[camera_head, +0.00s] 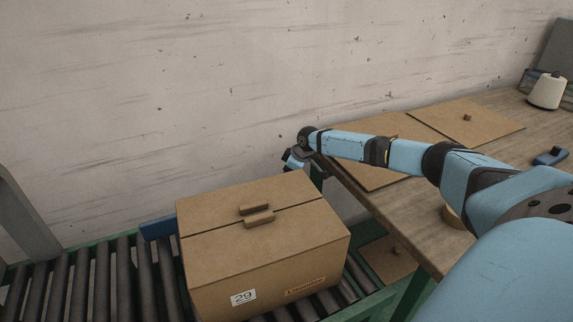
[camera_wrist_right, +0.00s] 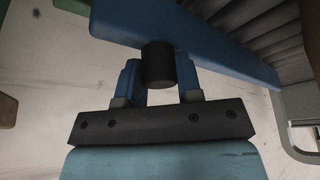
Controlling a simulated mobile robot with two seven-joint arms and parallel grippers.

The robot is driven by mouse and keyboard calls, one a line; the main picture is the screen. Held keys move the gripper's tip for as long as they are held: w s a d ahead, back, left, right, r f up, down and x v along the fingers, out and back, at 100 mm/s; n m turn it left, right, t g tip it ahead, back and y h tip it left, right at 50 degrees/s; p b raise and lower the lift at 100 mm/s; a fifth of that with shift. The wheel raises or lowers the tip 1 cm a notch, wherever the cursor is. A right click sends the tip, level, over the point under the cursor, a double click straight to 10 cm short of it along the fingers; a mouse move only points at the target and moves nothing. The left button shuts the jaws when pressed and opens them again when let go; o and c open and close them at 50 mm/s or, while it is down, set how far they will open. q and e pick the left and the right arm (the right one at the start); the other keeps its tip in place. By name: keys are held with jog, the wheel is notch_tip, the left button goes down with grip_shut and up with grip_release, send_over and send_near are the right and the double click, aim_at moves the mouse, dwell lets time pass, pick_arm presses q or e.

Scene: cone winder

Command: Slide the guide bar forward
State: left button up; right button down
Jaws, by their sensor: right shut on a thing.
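The blue guide bar (camera_head: 157,228) shows in the head view at the left of the cardboard box, and the rest of it is hidden behind the box. In the right wrist view the guide bar (camera_wrist_right: 215,42) runs across the top, with a short black cylindrical knob (camera_wrist_right: 158,66) standing out from it. My right gripper (camera_head: 293,160) is just beyond the box's far right corner, at the end of the blue arm. In the wrist view its two blue fingers (camera_wrist_right: 159,80) are on either side of the knob and shut on it. My left gripper is in neither view.
A closed cardboard box (camera_head: 265,265) labelled 29 sits on the roller conveyor (camera_head: 100,285). The wall stands close behind.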

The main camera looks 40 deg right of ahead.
jog(key=s+p, duration=0.1)
jog(key=s, duration=0.1)
jog(key=s+a+p, duration=0.1)
jog(key=s, duration=0.1)
jog(key=shift+a, duration=0.15)
jog(key=c, duration=0.8)
grip_release()
jog(key=shift+r+p, duration=0.1)
jog(key=shift+p, duration=0.2)
jog(key=v, duration=1.3)
jog(key=shift+s+r+p, duration=0.15)
jog(key=shift+r+p, duration=0.1)
jog(key=shift+p, duration=0.05)
